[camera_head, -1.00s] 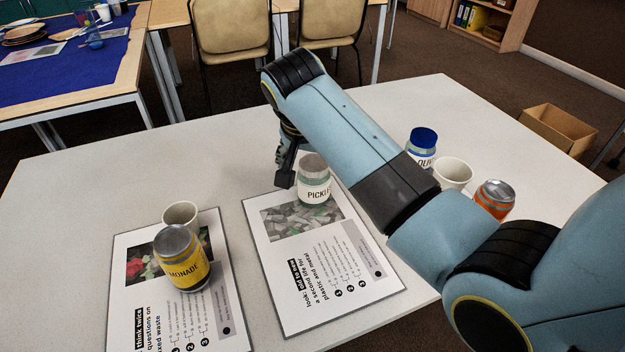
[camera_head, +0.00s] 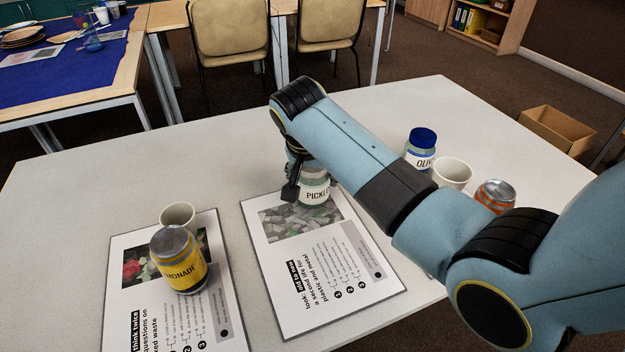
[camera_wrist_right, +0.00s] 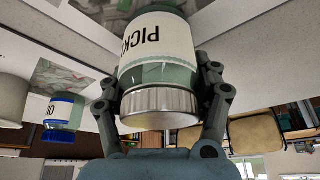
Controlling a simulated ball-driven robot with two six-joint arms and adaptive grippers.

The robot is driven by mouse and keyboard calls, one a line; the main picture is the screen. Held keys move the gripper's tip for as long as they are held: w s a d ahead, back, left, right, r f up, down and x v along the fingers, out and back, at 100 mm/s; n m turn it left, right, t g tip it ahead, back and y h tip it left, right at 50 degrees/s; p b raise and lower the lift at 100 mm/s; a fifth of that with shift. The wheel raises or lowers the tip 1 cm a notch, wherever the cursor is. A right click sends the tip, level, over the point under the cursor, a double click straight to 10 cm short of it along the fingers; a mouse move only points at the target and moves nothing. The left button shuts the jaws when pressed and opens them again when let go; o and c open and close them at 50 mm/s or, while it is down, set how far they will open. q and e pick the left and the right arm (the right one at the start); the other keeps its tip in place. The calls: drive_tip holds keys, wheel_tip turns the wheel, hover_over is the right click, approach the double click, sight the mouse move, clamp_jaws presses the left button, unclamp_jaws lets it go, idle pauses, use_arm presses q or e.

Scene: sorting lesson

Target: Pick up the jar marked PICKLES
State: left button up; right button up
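The jar marked PICKLES (camera_head: 316,195), pale green with a cream label and metal lid, stands upright at the top edge of the right printed sheet. My right gripper (camera_head: 308,180) has come down over it from above, hiding its lid in the head view. In the right wrist view the jar (camera_wrist_right: 158,65) shows upside down between the two dark fingers of my right gripper (camera_wrist_right: 162,85). The fingers lie close along both sides of the jar; whether they press on it is hard to tell. My left gripper is not in view.
A blue-lidded olives jar (camera_head: 420,150), a white cup (camera_head: 452,172) and an orange can (camera_head: 494,196) stand right of my arm. The table's left part is bare.

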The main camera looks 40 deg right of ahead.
drive_tip(key=c, duration=0.4)
drive_tip(key=shift+o, duration=0.2)
drive_tip(key=shift+r, duration=0.1)
